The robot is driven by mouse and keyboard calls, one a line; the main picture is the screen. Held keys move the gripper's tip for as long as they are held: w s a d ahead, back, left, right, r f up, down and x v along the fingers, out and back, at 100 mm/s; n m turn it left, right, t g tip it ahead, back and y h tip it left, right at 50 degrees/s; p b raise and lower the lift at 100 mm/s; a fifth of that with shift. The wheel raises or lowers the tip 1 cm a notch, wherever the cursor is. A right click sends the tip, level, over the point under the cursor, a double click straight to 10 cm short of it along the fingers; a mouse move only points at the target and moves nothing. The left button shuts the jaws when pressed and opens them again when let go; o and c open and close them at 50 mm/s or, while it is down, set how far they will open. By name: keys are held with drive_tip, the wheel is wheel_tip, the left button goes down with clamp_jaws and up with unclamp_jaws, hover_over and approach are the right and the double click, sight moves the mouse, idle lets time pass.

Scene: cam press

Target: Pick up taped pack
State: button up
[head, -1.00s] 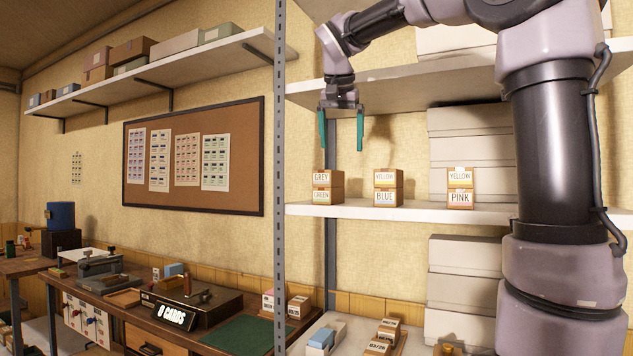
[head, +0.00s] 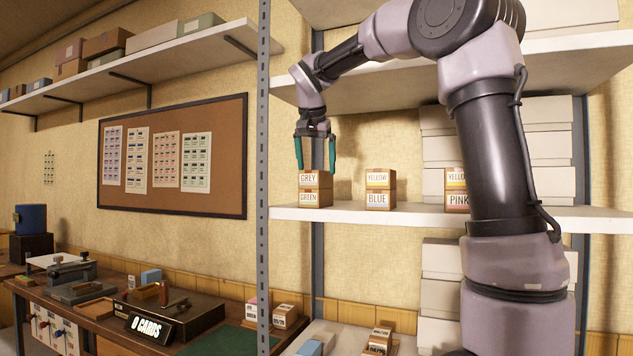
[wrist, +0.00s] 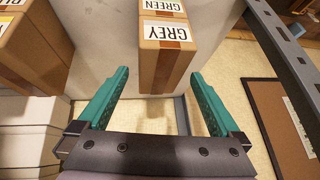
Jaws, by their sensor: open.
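Small brown card packs stand on the white shelf (head: 345,213), each showing two labels, one above the other. The left pack (head: 310,189) reads GREY over GREEN; it also shows in the wrist view (wrist: 162,65), with a brown tape-like strip on its face. The middle pack (head: 379,188) reads YELLOW over BLUE. The right pack (head: 455,188) reads YELLOW over PINK and is partly hidden by my arm. My gripper (head: 315,168) is open and empty, its teal fingers pointing down at the top of the GREY/GREEN pack. In the wrist view that pack lies between the fingertips (wrist: 160,76), without clear contact.
A metal shelf upright (head: 263,180) stands left of the packs. An upper shelf (head: 400,82) hangs above, close to my arm. White boxes (head: 545,150) are stacked behind at right. A workbench (head: 110,320) is lower left. Shelf space between the left and middle packs is clear.

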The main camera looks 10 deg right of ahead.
drive_tip(key=shift+x, duration=1.3)
drive_tip(key=c, duration=1.5)
